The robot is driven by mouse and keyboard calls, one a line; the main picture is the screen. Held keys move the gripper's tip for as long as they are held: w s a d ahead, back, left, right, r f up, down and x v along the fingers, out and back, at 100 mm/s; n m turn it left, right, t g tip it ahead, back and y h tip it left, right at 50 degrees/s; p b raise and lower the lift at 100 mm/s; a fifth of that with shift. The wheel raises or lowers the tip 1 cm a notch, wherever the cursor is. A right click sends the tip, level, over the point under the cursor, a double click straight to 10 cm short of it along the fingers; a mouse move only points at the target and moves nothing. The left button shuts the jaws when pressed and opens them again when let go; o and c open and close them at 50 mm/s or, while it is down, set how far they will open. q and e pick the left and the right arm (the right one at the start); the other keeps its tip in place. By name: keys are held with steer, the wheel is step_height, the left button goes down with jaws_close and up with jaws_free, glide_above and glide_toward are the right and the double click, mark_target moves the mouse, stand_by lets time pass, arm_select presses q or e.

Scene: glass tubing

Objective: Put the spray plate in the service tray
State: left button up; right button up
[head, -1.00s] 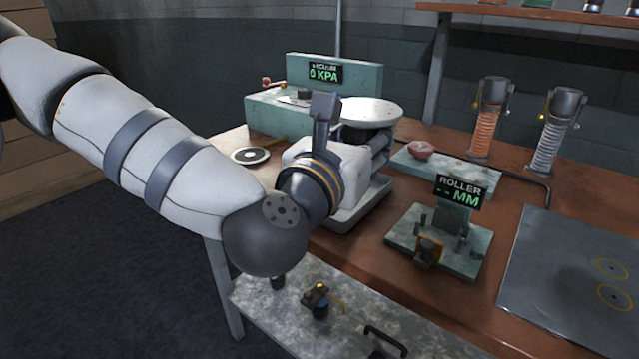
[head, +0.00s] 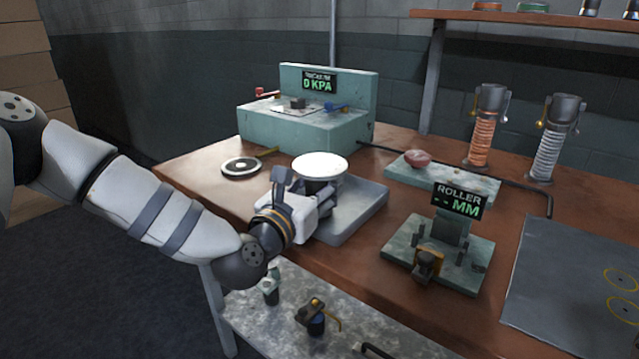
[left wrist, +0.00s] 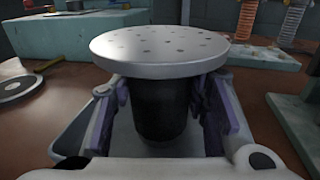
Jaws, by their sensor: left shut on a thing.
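The spray plate (head: 320,166) is a pale round disc on a dark cylindrical stem. In the left wrist view, the spray plate (left wrist: 160,45) shows small holes across its top and sits level. My left gripper (head: 316,190) is shut on the dark stem, with a finger on each side of it in the left wrist view (left wrist: 165,105). The grey service tray (head: 363,216) is a shallow, low-walled tray on the bench, and the plate is upright over it. The stem's foot is hidden, so I cannot tell whether it touches the tray floor. My right gripper is out of view.
A teal gauge box (head: 300,128) reading 0 KPA stands behind. A dark ringed disc (head: 242,166) lies left of the tray. The roller stand (head: 440,250) is to the right, with a pad (head: 450,180) behind it. A lower metal shelf (head: 285,325) is in front.

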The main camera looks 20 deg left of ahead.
arm_select(q)
steer(key=shift+f, duration=0.15)
steer(key=o, duration=1.4)
steer(key=shift+r, duration=0.3)
steer(key=s, duration=0.4)
steer(key=s+a, duration=0.1)
steer(key=s, duration=0.7)
steer(key=shift+a+f, duration=0.1)
steer(key=shift+a, duration=0.3)
